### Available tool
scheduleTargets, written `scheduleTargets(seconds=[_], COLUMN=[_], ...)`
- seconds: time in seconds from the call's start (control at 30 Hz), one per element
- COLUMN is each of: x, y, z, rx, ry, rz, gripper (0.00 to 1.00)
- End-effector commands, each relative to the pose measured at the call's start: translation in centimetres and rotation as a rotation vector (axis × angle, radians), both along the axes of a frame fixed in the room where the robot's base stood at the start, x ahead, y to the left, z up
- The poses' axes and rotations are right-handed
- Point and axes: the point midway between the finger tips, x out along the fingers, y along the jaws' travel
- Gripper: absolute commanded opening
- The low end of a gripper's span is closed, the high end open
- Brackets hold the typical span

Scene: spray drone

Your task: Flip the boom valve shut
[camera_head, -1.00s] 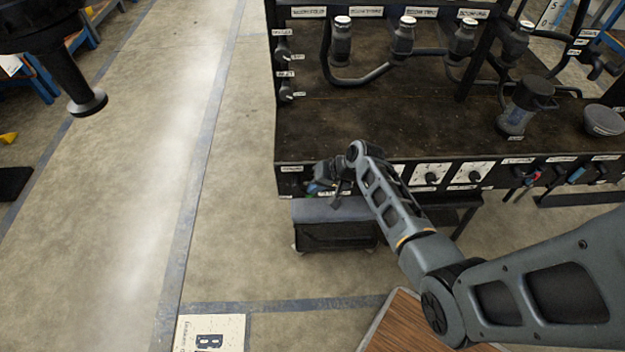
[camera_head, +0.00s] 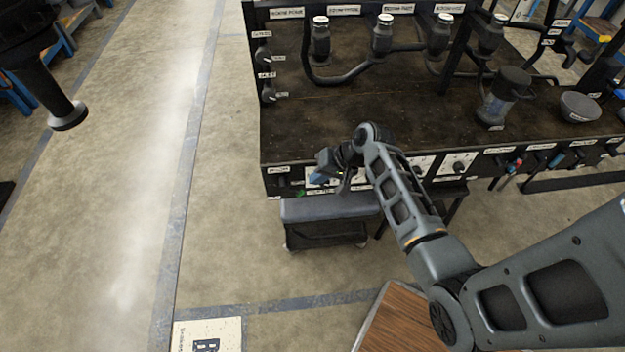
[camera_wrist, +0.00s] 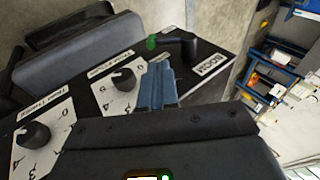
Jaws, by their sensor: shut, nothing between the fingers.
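The valve beside a label reading "BOOM" has a black lever (camera_wrist: 180,46) with a green tip (camera_wrist: 152,43). It is on the dark front panel of the bench in the wrist view. The green tip also shows small in the head view (camera_head: 299,192), at the bench's front left corner. My gripper (camera_head: 318,179) is in front of that corner. In the wrist view its blue fingers (camera_wrist: 158,85) are together and empty, with their tips just below the green tip. I cannot tell whether they touch the lever. Part of the panel is hidden behind my gripper.
Two white-plated dials (camera_wrist: 122,82) (camera_wrist: 35,134) are beside the valve on the panel. A dark grey bin (camera_head: 325,218) stands on the floor under the bench (camera_head: 330,125). A clear canister (camera_head: 503,100) and bowl (camera_head: 580,106) stand on top. The floor at left is open.

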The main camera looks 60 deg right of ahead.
Motion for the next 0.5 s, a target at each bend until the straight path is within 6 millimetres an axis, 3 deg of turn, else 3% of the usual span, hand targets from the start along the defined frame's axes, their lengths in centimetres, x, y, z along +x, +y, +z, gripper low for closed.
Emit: scheduleTargets(seconds=[0.5], x=[-4.9], y=[-2.0], z=[3.5], rx=[0.112], ry=[-0.118], rz=[-0.013], gripper=[0.0])
